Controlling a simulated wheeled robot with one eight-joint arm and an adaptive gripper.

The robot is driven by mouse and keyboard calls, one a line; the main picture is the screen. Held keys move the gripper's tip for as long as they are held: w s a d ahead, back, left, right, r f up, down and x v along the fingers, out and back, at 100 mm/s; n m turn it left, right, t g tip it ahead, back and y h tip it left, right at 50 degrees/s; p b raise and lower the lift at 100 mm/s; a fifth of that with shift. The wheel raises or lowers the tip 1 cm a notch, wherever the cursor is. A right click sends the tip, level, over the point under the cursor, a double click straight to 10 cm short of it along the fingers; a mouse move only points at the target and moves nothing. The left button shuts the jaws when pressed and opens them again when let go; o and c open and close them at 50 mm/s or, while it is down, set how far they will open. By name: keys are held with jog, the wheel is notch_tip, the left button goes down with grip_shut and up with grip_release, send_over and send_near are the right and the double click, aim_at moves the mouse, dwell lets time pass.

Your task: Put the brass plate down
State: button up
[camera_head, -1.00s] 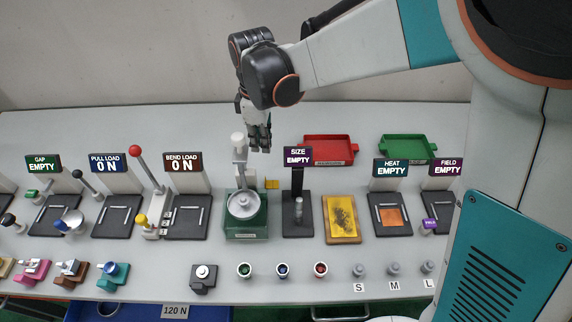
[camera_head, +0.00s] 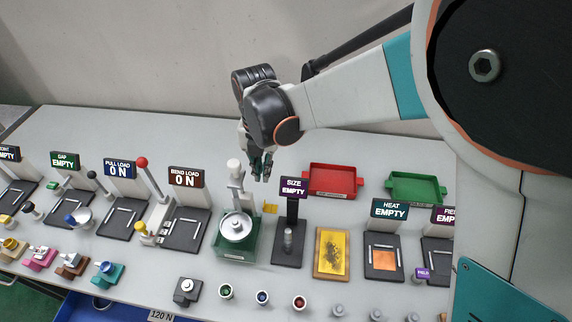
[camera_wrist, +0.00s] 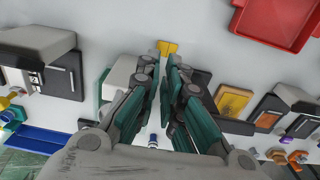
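A small yellow plate, which looks like the brass plate (camera_head: 270,207), lies on the table just behind and right of the green machine with the round pan (camera_head: 237,226). In the wrist view the plate (camera_wrist: 168,47) shows just beyond my fingertips, with bare table around it. My gripper (camera_head: 262,175) hangs above and behind the plate, pointing down, apart from it. In the wrist view my gripper's (camera_wrist: 166,72) fingers are close together with a narrow empty gap between the tips. Nothing shows between them.
The SIZE stand (camera_head: 290,215) rises right of the plate. A red tray (camera_head: 332,194) and a green tray (camera_head: 416,202) stand at the back right. A yellow board with a dark pattern (camera_head: 332,236) lies right of the SIZE stand. The table behind the green machine is clear.

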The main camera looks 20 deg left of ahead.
jog(key=b, duration=0.2)
send_over(264, 199)
jog(key=s, duration=0.1)
jog(key=f, duration=0.5)
jog(key=d+f, duration=0.1)
jog(key=f, duration=0.1)
jog(key=shift+s+f, duration=0.15)
jog(key=shift+f, duration=0.25)
jog(key=shift+s+a+f+b, duration=0.1)
jog(key=shift+f+b, duration=0.1)
jog(key=shift+f, duration=0.7)
jog(key=shift+s+d+f+b, duration=0.1)
jog(key=shift+f+b, duration=0.1)
jog(key=shift+f, duration=0.7)
jog(key=shift+s+a+f+b, duration=0.1)
jog(key=shift+f+b, duration=0.1)
jog(key=shift+f, duration=0.7)
jog(key=shift+r, duration=0.1)
grip_shut()
jog(key=shift+r, duration=0.1)
